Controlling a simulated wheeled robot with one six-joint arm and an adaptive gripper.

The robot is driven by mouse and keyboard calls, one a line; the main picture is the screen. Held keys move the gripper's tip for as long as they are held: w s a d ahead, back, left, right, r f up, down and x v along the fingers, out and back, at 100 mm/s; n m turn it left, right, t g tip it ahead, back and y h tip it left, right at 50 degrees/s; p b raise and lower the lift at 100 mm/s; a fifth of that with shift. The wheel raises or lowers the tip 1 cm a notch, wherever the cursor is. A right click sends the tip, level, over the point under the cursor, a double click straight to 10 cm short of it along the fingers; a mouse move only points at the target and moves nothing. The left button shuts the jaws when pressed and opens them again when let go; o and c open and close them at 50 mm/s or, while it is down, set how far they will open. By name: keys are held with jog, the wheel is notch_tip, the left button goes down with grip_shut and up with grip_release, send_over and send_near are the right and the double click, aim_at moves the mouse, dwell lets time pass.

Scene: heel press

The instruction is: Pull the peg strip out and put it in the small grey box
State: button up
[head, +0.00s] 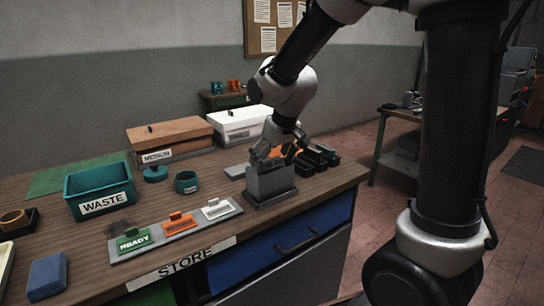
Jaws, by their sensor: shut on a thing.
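My gripper (277,153) is at the right part of the bench, directly over a small grey box-shaped block (271,185) on a flat base. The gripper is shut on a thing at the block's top. That thing is mostly hidden by the fingers; it may be the peg strip, but its shape and pegs cannot be made out. I cannot tell whether it is inside the block or just above it. A bit of orange shows behind the fingers.
Black trays (318,157) stand close right of the gripper. A white box (240,122), a brown box (169,135) and a teal WASTE bin (98,190) stand to the left. A strip with READY, orange and white tags (175,230) lies in front.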

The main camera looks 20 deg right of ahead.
jog(key=shift+f, duration=0.4)
jog(key=o, duration=0.8)
jog(key=shift+r, duration=6)
jog(key=s+d+m, duration=0.1)
jog(key=s+d, duration=0.4)
jog(key=s, duration=0.3)
jog(key=s+d+f+m+h, duration=0.1)
jog(key=s+d, duration=0.3)
jog(key=s, duration=0.5)
jog(key=s+d+f+m, duration=0.1)
jog(key=s+d, duration=0.4)
jog(key=s, duration=0.3)
jog(key=shift+s+d+f+m, duration=0.1)
jog(key=shift+s+d+m, duration=0.2)
